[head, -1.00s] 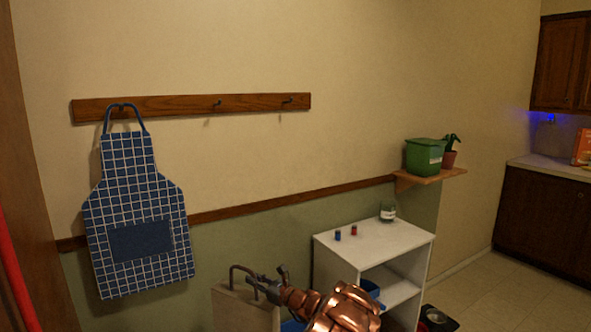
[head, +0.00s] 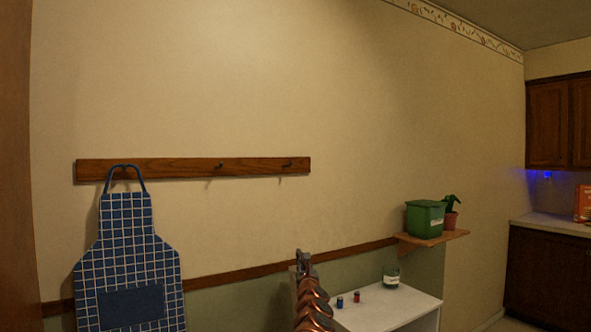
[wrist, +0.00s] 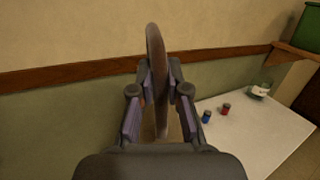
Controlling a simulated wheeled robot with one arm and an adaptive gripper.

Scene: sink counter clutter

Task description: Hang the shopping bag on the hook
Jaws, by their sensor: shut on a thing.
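The wooden rail (head: 150,171) on the wall has three dark hooks. A blue checked apron (head: 128,260) hangs from the left hook; the middle hook (head: 219,167) and the right hook (head: 287,166) are bare. My gripper (head: 303,258) is below the rail, a little right of the right hook. In the wrist view my gripper (wrist: 159,78) is shut on the shopping bag's handle (wrist: 155,45), a brown loop standing up between the fingers. The bag's body is mostly hidden by my arm and gripper.
A white shelf unit (head: 385,312) stands below on the right, with a blue and a red small item and a glass jar (head: 391,278) on top. A wall shelf (head: 432,239) holds a green bin (head: 425,217) and a potted plant (head: 451,212). The wall around the bare hooks is clear.

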